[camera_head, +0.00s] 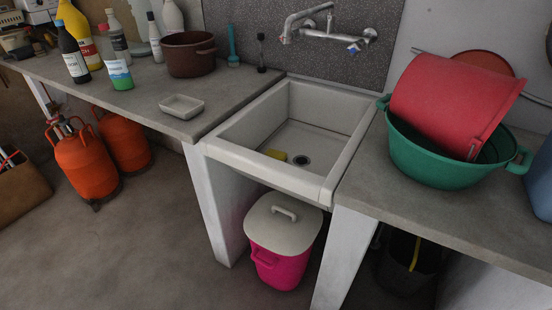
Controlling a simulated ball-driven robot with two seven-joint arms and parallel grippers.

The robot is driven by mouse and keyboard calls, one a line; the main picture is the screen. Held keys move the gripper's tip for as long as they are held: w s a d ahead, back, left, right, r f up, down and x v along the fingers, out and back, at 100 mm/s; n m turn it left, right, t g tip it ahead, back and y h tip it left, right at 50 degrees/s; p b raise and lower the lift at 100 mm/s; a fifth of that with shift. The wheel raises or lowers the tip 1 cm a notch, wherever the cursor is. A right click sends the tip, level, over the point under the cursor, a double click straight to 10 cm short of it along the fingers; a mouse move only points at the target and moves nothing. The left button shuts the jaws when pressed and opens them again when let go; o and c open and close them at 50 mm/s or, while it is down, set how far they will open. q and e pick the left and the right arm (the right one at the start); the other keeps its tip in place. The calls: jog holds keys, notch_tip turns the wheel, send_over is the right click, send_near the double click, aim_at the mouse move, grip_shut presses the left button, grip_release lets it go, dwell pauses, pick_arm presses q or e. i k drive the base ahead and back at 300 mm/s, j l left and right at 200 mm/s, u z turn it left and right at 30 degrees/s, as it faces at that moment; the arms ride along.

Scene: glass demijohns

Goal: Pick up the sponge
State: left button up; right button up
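A small yellow sponge (276,154) lies on the floor of the white sink (228,150), near its front left, just left of the dark drain (301,160). The sink's front wall hides part of the sponge's lower edge. Neither of my grippers is in the camera_head view, and nothing touches the sponge from above.
A wall tap (325,34) hangs over the back of the sink. Left of it are a small white dish (181,106), a brown pot (189,56) and several bottles. A green basin (440,165) holding a red tub (455,95) stands right. A lidded pink bin (279,262) is below.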

aim_at(281, 156)
jog(key=i+j+z, duration=0.1)
jog(key=z, duration=0.8)
jog(key=i+j+z, duration=0.15)
jog(key=j+z, duration=0.2)
jog(key=i+j+z, duration=0.1)
jog(key=j+z, duration=0.55)
jog(key=j, duration=0.15)
